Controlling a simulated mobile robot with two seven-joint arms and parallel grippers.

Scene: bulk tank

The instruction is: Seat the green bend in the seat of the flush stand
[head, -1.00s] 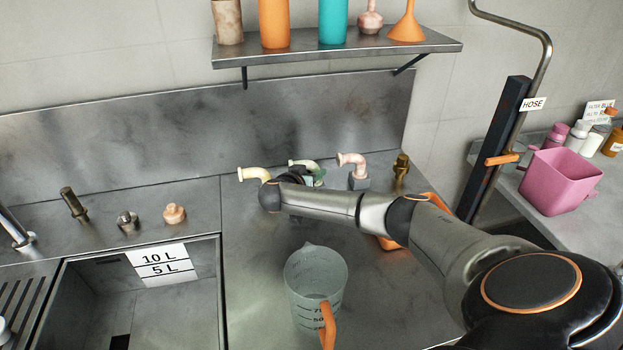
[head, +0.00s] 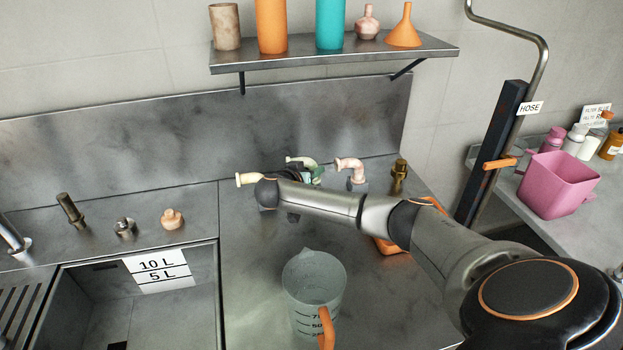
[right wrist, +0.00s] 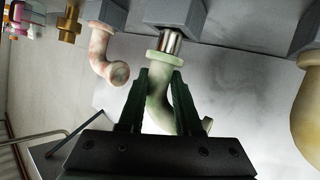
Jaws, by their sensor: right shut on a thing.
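The pale green bend (head: 303,161) is at the back of the counter, partly hidden by my right arm. In the right wrist view my right gripper (right wrist: 160,90) is shut on the green bend (right wrist: 157,108), with one dark finger on each side. The bend's flange is at the end of a bright metal stub on a grey block (right wrist: 172,12). Part of the stub shows between flange and block; I cannot tell whether they touch. My right gripper (head: 308,177) is mostly hidden in the head view. I cannot identify the flush stand with certainty. My left gripper is not in view.
A pink bend (head: 350,168) stands close right of the green one, and a cream bend (head: 248,179) is to the left beside my arm. A brass fitting (head: 399,175) stands further right. A measuring jug (head: 312,285) is in front, right of the sink (head: 208,290).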

